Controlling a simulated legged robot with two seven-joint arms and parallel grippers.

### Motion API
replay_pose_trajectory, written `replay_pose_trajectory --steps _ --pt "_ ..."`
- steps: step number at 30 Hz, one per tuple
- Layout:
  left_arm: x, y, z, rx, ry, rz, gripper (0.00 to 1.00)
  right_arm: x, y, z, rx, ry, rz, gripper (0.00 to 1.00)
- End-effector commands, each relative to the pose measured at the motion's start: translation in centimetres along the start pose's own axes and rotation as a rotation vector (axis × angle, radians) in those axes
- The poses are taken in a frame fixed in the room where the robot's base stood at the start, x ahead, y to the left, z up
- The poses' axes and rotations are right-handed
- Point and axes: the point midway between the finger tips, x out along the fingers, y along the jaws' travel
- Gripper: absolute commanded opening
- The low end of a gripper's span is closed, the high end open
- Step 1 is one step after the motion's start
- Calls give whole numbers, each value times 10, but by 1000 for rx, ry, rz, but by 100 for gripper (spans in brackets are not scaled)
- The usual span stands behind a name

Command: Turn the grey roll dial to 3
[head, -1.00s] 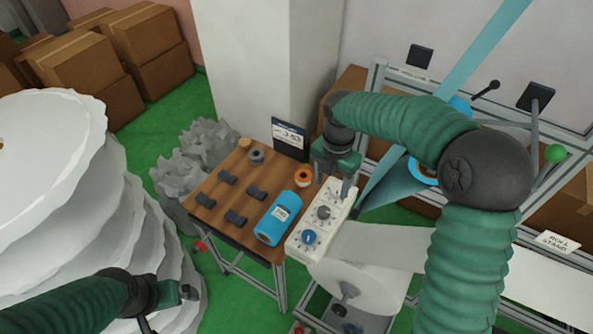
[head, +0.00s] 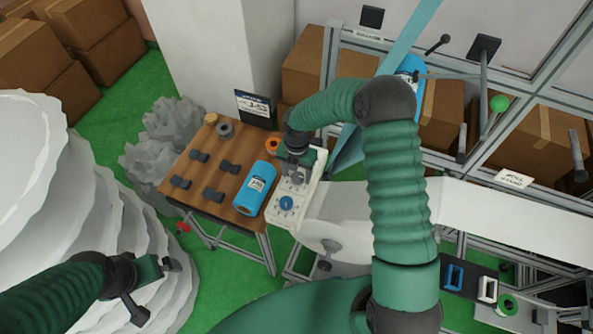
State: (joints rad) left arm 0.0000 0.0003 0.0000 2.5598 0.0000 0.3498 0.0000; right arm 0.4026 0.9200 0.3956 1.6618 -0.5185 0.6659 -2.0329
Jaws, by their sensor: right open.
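The white control panel (head: 284,217) lies along the right edge of the wooden table. It carries a blue dial (head: 286,203) near its front end and a grey dial (head: 297,179) behind it. The grey dial is partly hidden by my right gripper (head: 294,171), which is open and points down over it from behind. I cannot tell whether the fingers touch the dial. The scale marks are too small to read. My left gripper (head: 160,285) hangs at the lower left, away from the panel, in front of the white rolls; its jaw state is unclear.
The wooden table (head: 195,200) holds a blue roll (head: 256,189), several dark clips, small spools and an upright dark sign (head: 255,109). White material (head: 345,208) runs right from the panel. Large white rolls (head: 60,190) fill the left. A metal frame (head: 330,60) stands behind.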

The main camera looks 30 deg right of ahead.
Motion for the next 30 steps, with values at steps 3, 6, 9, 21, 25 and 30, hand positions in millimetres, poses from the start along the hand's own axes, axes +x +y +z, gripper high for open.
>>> replay_pose_trajectory --steps 3,6,9,21,25,30 --pt "-1 0 0 0 0 0 100 4 0 0 0 -2 1 59" --pt "-1 0 0 0 0 0 100 5 0 1 0 -2 0 59" --pt "-1 0 0 0 0 0 100 5 0 1 0 -1 0 58" --pt "-1 0 0 0 0 0 100 5 0 1 0 -1 0 6" --pt "-1 0 0 0 0 0 100 4 0 1 1 -1 0 0" --pt "0 0 0 0 0 0 100 4 0 1 17 -1 1 0"
